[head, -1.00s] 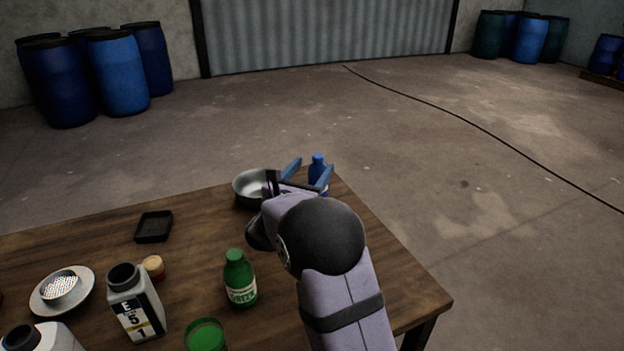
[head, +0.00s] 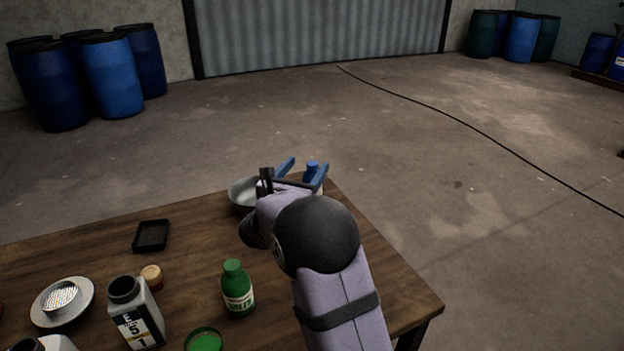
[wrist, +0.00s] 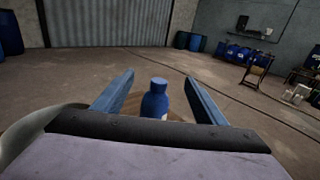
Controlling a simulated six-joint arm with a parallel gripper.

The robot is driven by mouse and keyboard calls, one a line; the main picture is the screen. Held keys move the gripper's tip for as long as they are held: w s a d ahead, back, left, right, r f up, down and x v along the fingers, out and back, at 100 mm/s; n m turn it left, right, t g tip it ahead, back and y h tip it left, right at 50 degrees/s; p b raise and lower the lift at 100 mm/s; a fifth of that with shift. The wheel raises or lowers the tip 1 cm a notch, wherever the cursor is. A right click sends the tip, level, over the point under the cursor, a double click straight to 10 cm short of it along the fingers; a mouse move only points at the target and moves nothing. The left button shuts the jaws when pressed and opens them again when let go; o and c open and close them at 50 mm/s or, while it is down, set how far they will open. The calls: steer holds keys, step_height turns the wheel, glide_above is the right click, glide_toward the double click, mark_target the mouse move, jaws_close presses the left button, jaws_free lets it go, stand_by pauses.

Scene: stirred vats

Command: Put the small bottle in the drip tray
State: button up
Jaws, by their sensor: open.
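A blue bottle (head: 312,166) with a blue cap stands near the far corner of the table. In the wrist view the blue bottle (wrist: 155,102) is upright between the two blue fingers. My gripper (head: 304,169) is open around it, with a gap on each side in the wrist view (wrist: 158,76). The bottle's lower part is hidden by my gripper. A shallow black square tray (head: 151,236) lies empty on the table, to the left of my gripper. A green bottle (head: 237,289) with a white label stands nearer, left of my arm.
A metal bowl (head: 243,196) sits just left of my gripper. A grey-white jug (head: 136,313), a small tan-topped jar (head: 152,276), a green lid or container (head: 204,339) and a plate with a strainer (head: 62,300) stand in front. The wooden table (head: 200,245) is bare around the black tray.

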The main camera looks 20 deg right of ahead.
step_height(320, 180, down, 3)
steer(key=n+p, duration=0.1)
steer(key=p, duration=0.7)
steer(key=shift+s+a+n+g+y, duration=0.1)
steer(key=shift+n+g+y, duration=0.3)
steer(key=shift+r+m+t+h+b, duration=0.3)
steer(key=shift+r+m+b, duration=0.05)
steer(key=shift+r+m, duration=0.6)
steer(key=shift+m, duration=0.05)
steer(key=shift+f, duration=2.95)
